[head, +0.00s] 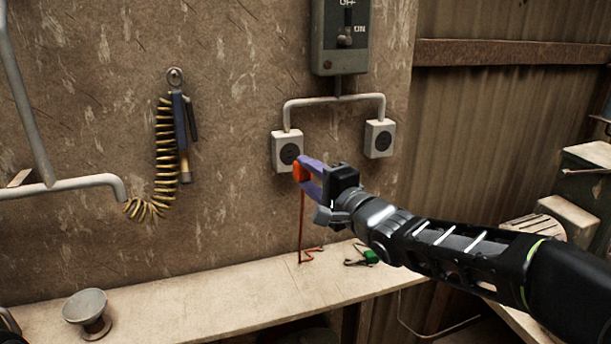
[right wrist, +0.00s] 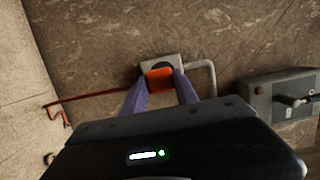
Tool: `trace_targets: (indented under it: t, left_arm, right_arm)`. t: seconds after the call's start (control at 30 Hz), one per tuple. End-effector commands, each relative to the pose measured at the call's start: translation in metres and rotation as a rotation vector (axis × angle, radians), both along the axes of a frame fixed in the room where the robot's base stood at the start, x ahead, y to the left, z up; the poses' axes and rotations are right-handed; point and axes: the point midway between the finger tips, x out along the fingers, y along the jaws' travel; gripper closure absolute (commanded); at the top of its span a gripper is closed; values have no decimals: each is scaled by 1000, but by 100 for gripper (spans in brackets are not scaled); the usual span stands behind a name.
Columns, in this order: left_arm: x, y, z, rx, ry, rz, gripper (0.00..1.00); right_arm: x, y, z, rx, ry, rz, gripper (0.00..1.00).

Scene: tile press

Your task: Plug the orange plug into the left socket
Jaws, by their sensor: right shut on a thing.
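My right gripper (head: 306,172) is shut on the orange plug (head: 300,173), just in front of and below the left socket (head: 287,151). A red cord hangs from the plug down to the bench. In the right wrist view the plug (right wrist: 159,78) sits between the purple fingers, in front of the socket box (right wrist: 174,60), and hides part of its dark round face. I cannot tell whether the plug touches the socket. The right socket (head: 379,139) is empty. My left gripper is not in view.
A grey switch box (head: 340,40) hangs above both sockets, joined by conduit. A green plug (head: 371,256) with a dark cord lies on the bench (head: 220,292). A coiled yellow hose (head: 164,150) hangs at left. A round metal knob (head: 87,308) stands on the bench.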

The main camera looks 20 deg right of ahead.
Motion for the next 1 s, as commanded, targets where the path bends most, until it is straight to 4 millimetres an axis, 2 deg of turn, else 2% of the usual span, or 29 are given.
trace_targets:
  t: [0.37,1.0]
  left_arm:
    - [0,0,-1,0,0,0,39]
    - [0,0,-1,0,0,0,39]
  right_arm:
    - [5,1,0,-3,-2,2,100]
    - [54,5,1,-3,-2,3,100]
